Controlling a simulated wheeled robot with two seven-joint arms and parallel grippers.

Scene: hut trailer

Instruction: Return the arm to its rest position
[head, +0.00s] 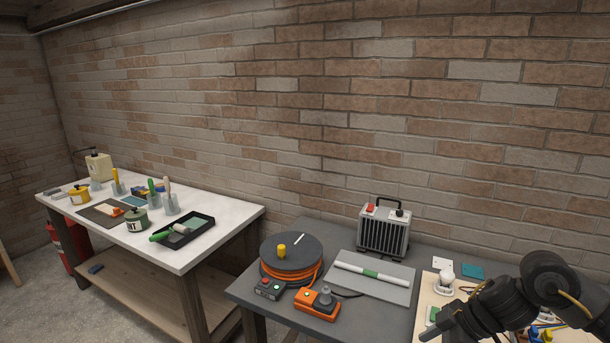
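My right arm comes in from the lower right, in front of the grey table's right end. It is black with a yellow cable. My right gripper (436,331) points down and to the left, over the front of a light wooden board (427,305). Its fingers are small and dark, so I cannot tell whether they are apart or hold anything. The arm covers part of the board and the things on it. My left arm and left gripper are not in view.
The grey table (250,290) holds an orange cable reel (291,260), an orange control box (317,302), a grey heater (383,231) and a white bulb (446,273) on the board. A white-topped workbench (225,212) with pots and tools stands left. A brick wall closes the back.

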